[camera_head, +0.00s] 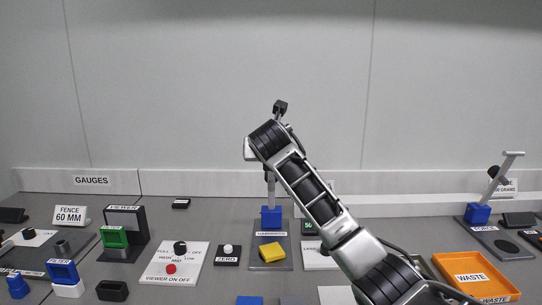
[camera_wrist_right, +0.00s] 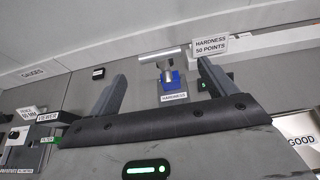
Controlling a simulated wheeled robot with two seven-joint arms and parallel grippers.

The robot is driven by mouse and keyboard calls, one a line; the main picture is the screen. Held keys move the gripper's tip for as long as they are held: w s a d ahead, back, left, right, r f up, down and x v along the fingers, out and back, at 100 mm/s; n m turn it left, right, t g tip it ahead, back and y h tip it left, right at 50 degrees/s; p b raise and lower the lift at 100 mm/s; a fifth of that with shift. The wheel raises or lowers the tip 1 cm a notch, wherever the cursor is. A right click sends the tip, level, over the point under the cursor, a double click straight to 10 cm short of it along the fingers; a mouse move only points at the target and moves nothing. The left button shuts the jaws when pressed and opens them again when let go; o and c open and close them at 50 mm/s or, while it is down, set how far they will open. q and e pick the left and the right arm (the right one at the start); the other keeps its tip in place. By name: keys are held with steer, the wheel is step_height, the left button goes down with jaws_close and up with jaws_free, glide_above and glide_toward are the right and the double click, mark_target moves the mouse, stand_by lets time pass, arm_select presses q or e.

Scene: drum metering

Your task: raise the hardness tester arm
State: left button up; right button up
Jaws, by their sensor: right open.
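The hardness tester (camera_head: 271,217) stands at the back middle of the table, with a blue block, a grey post and a yellow block (camera_head: 271,252) on its base plate. My right arm hides its upper part in the head view. In the right wrist view the tester's grey bar (camera_wrist_right: 160,54) lies crosswise above the blue block (camera_wrist_right: 170,80). My right gripper (camera_wrist_right: 160,69) is open and empty, its two fingers apart to either side of the tester, which appears beyond them. Contact with it is not visible. My left gripper is out of view.
A similar tester with a raised grey bar (camera_head: 502,173) stands at the right. An orange waste tray (camera_head: 514,287) is at the front right. The viewer panel (camera_head: 171,265) and the zero button (camera_head: 227,253) lie left of the hardness tester. A wall runs behind.

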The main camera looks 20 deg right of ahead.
steer(key=shift+v, duration=2.2)
